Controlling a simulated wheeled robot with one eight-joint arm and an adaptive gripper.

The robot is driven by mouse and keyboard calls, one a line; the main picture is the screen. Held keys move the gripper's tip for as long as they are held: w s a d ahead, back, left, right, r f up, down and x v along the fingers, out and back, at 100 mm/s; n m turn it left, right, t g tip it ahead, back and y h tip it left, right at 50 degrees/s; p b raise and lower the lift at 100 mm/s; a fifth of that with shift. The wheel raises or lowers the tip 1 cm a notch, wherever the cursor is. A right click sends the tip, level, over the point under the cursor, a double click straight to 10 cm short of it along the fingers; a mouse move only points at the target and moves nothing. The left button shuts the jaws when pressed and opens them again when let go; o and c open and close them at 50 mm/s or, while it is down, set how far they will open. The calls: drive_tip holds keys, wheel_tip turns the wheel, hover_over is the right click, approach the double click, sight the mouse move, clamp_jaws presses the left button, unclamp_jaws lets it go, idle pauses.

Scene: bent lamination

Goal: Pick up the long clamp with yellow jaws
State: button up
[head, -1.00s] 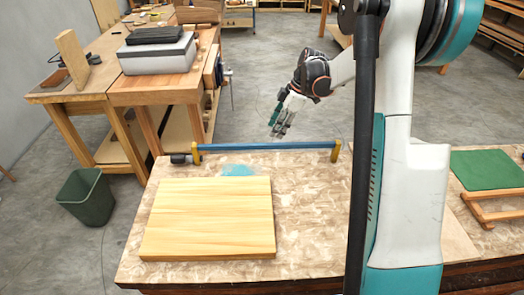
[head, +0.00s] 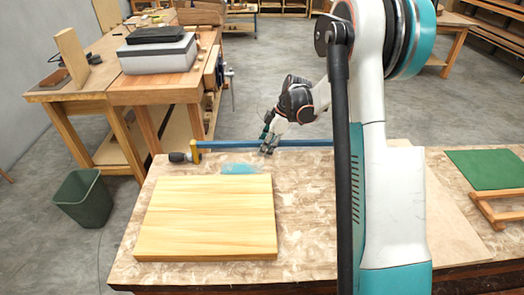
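The long clamp (head: 225,143) lies along the far edge of the chipboard table. It has a blue bar and a dark handle at its left end. One yellow jaw (head: 195,151) shows near that end; the right jaw is hidden behind my arm. My gripper (head: 267,147) is at the bar, a little left of the middle of the table's far edge, with its fingers pointing down. The fingers overlap the bar in the picture. I cannot tell whether they touch it or whether they are open or shut.
A pale wooden board (head: 207,217) lies on the chipboard table (head: 305,225) in front of the clamp. A blue patch (head: 239,169) is between them. A green-topped wooden piece (head: 488,169) is at the right. A green bin (head: 84,199) stands on the floor at the left.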

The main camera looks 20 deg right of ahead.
drive_tip(key=shift+r, duration=0.1)
drive_tip(key=shift+c, duration=0.5)
clamp_jaws()
